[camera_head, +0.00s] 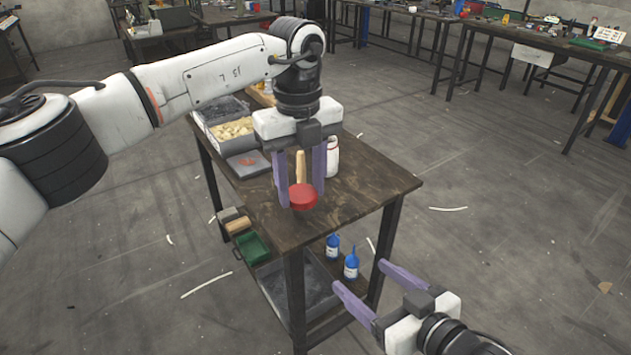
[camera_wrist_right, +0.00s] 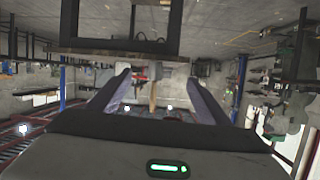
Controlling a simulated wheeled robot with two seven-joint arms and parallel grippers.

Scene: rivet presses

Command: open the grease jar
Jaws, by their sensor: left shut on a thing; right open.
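My left gripper (camera_head: 301,199) is above the front part of the small dark wooden table. It is shut on a red round lid (camera_head: 303,196), held between its fingertips. A white jar (camera_head: 332,158) with some red near its top stands on the table, just behind and to the right of the left fingers; the gripper partly hides it, and I cannot tell whether its mouth is open. My right gripper (camera_head: 364,291) is open and empty, low in front of the table's right side. Its spread fingers also show in the right wrist view (camera_wrist_right: 155,90).
A wooden handle (camera_head: 300,166) shows between my left fingers. A grey bin with yellowish parts (camera_head: 231,130) and a flat grey plate (camera_head: 249,163) are at the table's left. Blue bottles (camera_head: 351,265) stand on the lower shelf. The tabletop's right side is clear.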

